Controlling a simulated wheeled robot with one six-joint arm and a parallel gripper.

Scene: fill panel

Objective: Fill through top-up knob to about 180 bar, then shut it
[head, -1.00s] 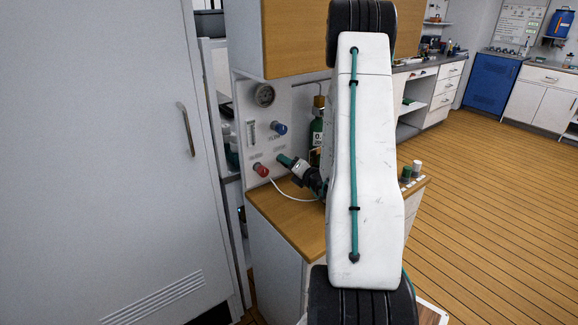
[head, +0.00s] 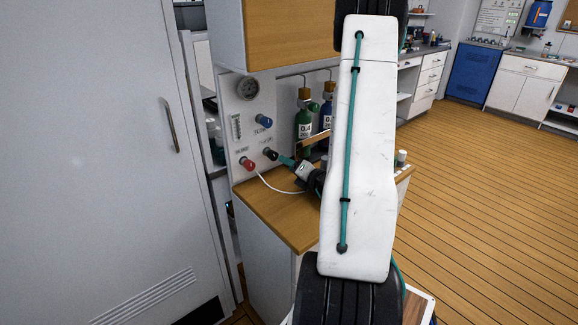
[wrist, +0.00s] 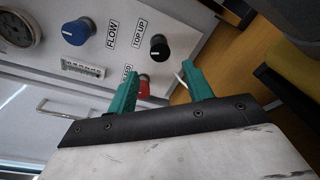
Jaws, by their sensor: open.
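The black knob labelled TOP UP (wrist: 159,47) is on the pale panel, right of the blue FLOW knob (wrist: 76,32). In the head view the black knob (head: 270,154) sits just left of my gripper (head: 285,161). In the wrist view my gripper (wrist: 161,70) is open and empty, its teal fingers apart and short of the black knob. The red knob (wrist: 143,88) shows between the fingers, partly hidden by the left one. The round gauge (head: 247,89) is at the panel's upper left, cut off in the wrist view; its reading is too small to tell.
A small flow tube (head: 236,126) is left of the blue knob. A green bottle (head: 304,122) and a blue bottle (head: 326,116) stand behind my arm. A white hose (head: 275,188) curves over the wooden counter (head: 285,217). A grey door (head: 90,170) is at left.

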